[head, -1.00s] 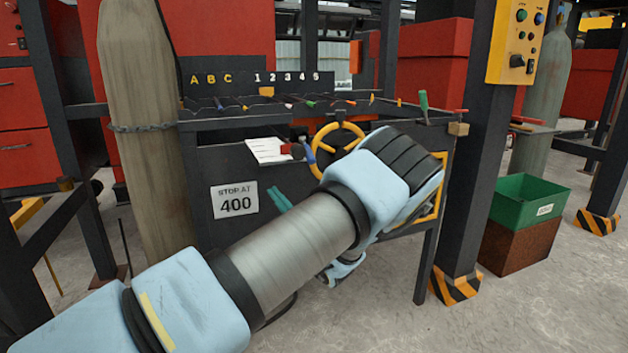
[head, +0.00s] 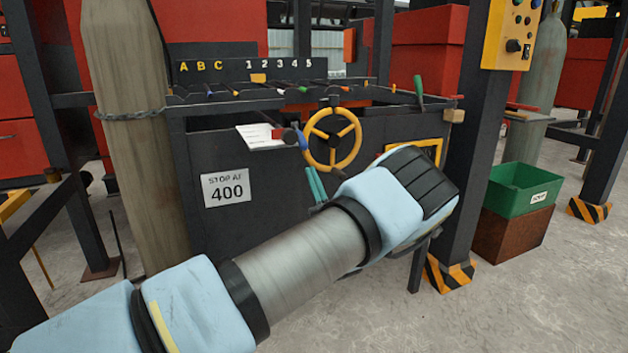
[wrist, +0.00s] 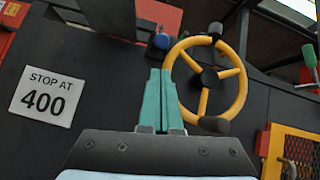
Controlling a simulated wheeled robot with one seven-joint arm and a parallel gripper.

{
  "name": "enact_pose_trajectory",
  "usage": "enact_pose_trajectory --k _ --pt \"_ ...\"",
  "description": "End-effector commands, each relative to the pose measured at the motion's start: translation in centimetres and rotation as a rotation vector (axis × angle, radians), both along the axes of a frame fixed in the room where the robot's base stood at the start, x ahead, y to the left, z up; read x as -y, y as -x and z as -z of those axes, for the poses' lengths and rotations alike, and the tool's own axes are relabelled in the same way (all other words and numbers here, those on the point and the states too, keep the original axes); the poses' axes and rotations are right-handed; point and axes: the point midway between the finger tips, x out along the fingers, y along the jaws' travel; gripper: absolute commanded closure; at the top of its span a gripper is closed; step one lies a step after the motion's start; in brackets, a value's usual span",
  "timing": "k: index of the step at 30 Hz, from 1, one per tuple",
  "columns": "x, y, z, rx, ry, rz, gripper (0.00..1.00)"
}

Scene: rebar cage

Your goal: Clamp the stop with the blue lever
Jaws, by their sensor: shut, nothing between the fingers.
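The blue lever (head: 302,139) is small in the head view, at the left of the yellow handwheel (head: 332,139) on the dark bench front. In the wrist view its blue end (wrist: 161,41) shows up and left of the yellow wheel (wrist: 206,77). My gripper (head: 312,172) has its teal fingers together and empty, below the lever and handwheel in the picture. In the wrist view the fingers (wrist: 160,73) point up toward the blue end and overlap the wheel's left edge; I cannot tell the gap in depth. I cannot make out the stop itself.
A "STOP AT 400" sign (head: 226,188) is on the bench front. A white paper sheet (head: 259,137) juts out left of the lever. A gas cylinder (head: 130,150) stands left, a dark post (head: 470,150) right. A green bin (head: 525,188) stands beyond the post.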

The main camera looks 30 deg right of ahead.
Motion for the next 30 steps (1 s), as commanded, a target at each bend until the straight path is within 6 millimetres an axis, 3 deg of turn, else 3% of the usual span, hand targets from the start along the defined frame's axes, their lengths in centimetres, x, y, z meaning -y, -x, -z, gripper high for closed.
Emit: enact_pose_trajectory --k 6,12,30 --pt "0.1 -3.0 -2.8 0.000 0.003 -0.002 1.00" --pt "0.2 -4.5 -4.1 -0.001 0.002 -0.001 1.00" --pt "0.3 -4.8 -4.8 -0.017 -0.002 0.001 1.00"
